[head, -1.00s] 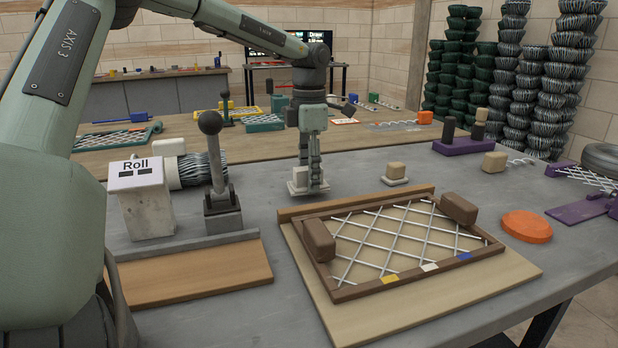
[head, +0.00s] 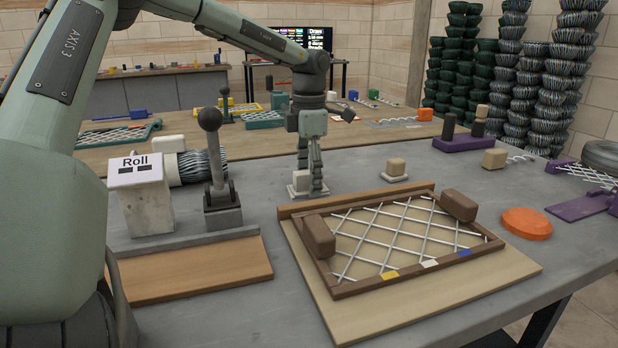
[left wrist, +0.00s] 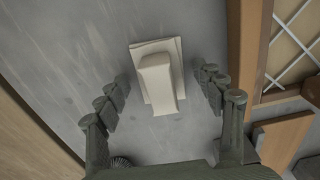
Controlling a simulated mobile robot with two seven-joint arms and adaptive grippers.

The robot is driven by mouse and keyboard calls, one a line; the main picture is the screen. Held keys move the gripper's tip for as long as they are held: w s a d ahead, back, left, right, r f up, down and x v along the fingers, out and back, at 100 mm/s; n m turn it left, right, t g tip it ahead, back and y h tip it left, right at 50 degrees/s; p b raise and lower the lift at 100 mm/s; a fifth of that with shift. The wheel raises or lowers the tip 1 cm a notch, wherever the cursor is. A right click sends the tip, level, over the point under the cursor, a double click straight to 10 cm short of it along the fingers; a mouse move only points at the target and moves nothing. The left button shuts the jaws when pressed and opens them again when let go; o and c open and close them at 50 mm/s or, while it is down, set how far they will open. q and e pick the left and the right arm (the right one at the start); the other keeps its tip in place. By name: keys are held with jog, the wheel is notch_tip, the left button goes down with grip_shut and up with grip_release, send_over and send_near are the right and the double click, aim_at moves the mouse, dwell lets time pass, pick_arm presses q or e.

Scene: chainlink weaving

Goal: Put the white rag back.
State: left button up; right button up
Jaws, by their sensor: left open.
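The white rag (head: 302,191) appears as a pale, flat, folded square on the grey table, behind the wooden frame's left end. A cream block-like piece stands on it; I cannot tell if this is part of the rag. In the left wrist view the pale square (left wrist: 172,106) lies below the open fingers, with the cream piece between them. My left gripper (head: 313,184) points down and is open, its fingers apart from the cream piece. In the head view the fingers partly cover the square's right side. My right gripper is not in view.
The wire-mesh frame (head: 340,293) on its board lies in front and right. A similar cream block on a pale base (head: 396,170) stands right of my gripper. The black-knobbed lever (head: 222,197) and Roll box (head: 146,208) stand left. An orange disc (head: 526,223) lies right.

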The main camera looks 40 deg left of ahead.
aim_at(306, 172)
pick_arm(q)
jog(key=shift+r+p, duration=0.15)
jog(key=shift+p, duration=0.15)
jog(key=shift+w+r, duration=0.1)
jog(key=shift+r, duration=0.4)
jog(key=r, duration=0.3)
jog(key=r+b, duration=0.1)
jog(key=r, duration=0.1)
jog(key=shift+s+a+r, duration=0.2)
jog(key=shift+a+r, duration=0.05)
jog(key=shift+r, duration=0.55)
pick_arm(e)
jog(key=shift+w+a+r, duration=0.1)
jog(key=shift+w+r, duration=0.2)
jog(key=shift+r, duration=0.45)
